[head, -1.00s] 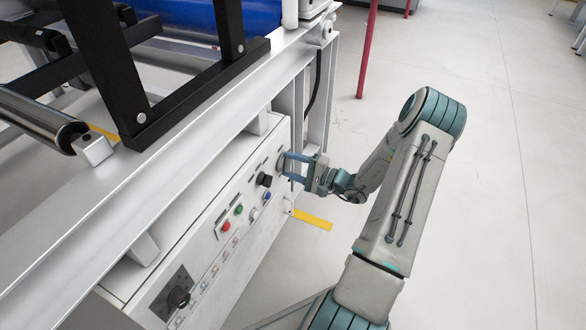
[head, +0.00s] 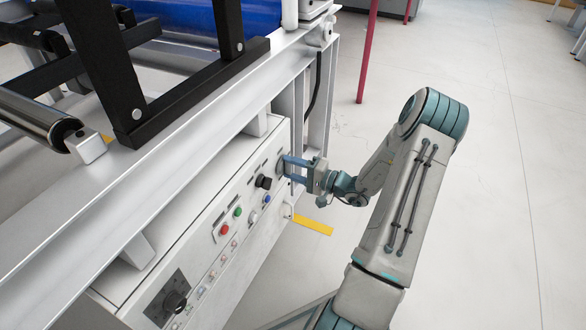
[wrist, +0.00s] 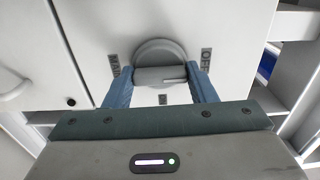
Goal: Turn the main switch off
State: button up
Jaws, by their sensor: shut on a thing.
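The main switch is a round grey knob with a raised bar handle (wrist: 160,75) in the wrist view. A dark label reading OFF (wrist: 206,62) is to its right, and another label, seemingly MAIN (wrist: 114,68), is to its left. The bar lies roughly level across the knob in this view. My gripper (wrist: 160,80) is shut on the bar, with one blue finger at each end of it. In the head view my gripper (head: 284,167) reaches the far right end of the control panel, and its fingers mostly hide the switch there.
The white control panel (head: 250,235) also carries a black knob (head: 263,182), a green button (head: 238,211), a red button (head: 223,230) and a large dark rotary knob (head: 175,302). The machine's frame rail (head: 165,180) runs above. The floor (head: 470,200) to the right is clear.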

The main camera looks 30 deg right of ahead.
jog(key=shift+d, duration=0.2)
jog(key=o, duration=1)
jog(key=shift+a, duration=0.15)
jog(key=p+v, duration=0.4)
jog(key=v, duration=1)
jog(key=shift+w, duration=0.1)
